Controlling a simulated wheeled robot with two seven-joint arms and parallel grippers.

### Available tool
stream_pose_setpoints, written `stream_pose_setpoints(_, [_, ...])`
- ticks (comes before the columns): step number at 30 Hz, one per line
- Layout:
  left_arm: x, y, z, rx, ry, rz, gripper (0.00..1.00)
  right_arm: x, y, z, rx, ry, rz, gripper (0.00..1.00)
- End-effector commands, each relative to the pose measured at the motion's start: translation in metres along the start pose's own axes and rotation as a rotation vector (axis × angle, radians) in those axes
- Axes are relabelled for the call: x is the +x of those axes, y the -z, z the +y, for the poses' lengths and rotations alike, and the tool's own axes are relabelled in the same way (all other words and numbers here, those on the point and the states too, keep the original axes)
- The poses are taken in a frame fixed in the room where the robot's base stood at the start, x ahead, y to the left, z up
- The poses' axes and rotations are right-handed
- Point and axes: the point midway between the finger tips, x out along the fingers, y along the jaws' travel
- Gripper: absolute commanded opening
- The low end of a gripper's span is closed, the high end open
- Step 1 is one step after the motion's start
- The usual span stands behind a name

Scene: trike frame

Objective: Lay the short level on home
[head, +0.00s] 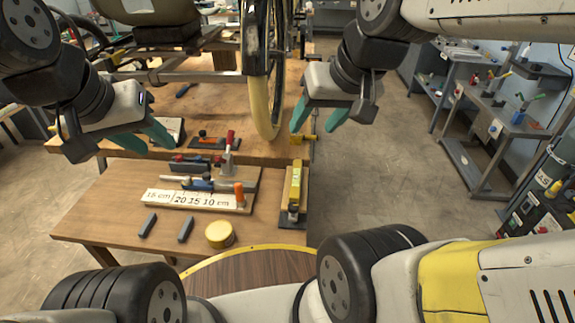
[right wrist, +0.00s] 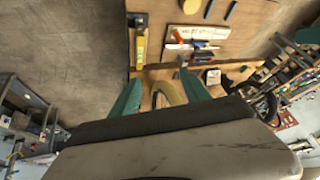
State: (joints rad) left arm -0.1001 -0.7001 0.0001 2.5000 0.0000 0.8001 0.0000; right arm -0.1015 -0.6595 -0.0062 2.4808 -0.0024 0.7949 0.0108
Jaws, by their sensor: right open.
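A yellow level (head: 296,184) lies lengthwise on a narrow wooden holder with a dark base at the right edge of the front table; it also shows in the right wrist view (right wrist: 140,47). I cannot tell which marked spot is home. My right gripper (head: 314,122) is open and empty, in the air above and beyond the level, close to the wheel. In the right wrist view its teal fingers (right wrist: 158,80) stand wide apart. My left gripper (head: 156,146) is open and empty, above the left part of the tables.
A white board marked in cm (head: 188,199) with tools behind it lies mid-table. Two dark blocks (head: 147,224) and a round yellow tin (head: 219,234) lie nearer. The trike wheel (head: 258,70) stands close left of my right gripper.

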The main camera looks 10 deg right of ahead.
Motion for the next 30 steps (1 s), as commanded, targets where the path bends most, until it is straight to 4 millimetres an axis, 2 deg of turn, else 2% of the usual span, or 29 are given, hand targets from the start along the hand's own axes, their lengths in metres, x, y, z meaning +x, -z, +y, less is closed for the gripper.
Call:
stream_pose_setpoints(5, [0.000, 0.000, 0.000, 0.000, 0.000, 0.000, 0.36, 0.035, 0.032, 0.008, 0.061, -0.009, -0.093, 0.55])
stream_pose_setpoints(8, [0.000, 0.000, 0.000, 0.000, 0.000, 0.000, 0.36, 0.065, 0.051, 0.016, 0.107, -0.024, -0.153, 0.55])
stream_pose_setpoints(15, [0.000, 0.000, 0.000, 0.000, 0.000, 0.000, 0.36, 0.155, 0.082, 0.037, 0.203, -0.085, -0.290, 0.55])
stream_pose_setpoints(19, [0.000, 0.000, 0.000, 0.000, 0.000, 0.000, 0.36, 0.212, 0.086, 0.051, 0.247, -0.132, -0.361, 0.55])
stream_pose_setpoints(24, [0.000, 0.000, 0.000, 0.000, 0.000, 0.000, 0.36, 0.283, 0.078, 0.069, 0.288, -0.198, -0.442, 0.55])
stream_pose_setpoints(27, [0.000, 0.000, 0.000, 0.000, 0.000, 0.000, 0.36, 0.314, 0.070, 0.077, 0.303, -0.229, -0.473, 0.55])
stream_pose_setpoints(30, [0.000, 0.000, 0.000, 0.000, 0.000, 0.000, 0.36, 0.333, 0.064, 0.083, 0.311, -0.249, -0.493, 0.55])
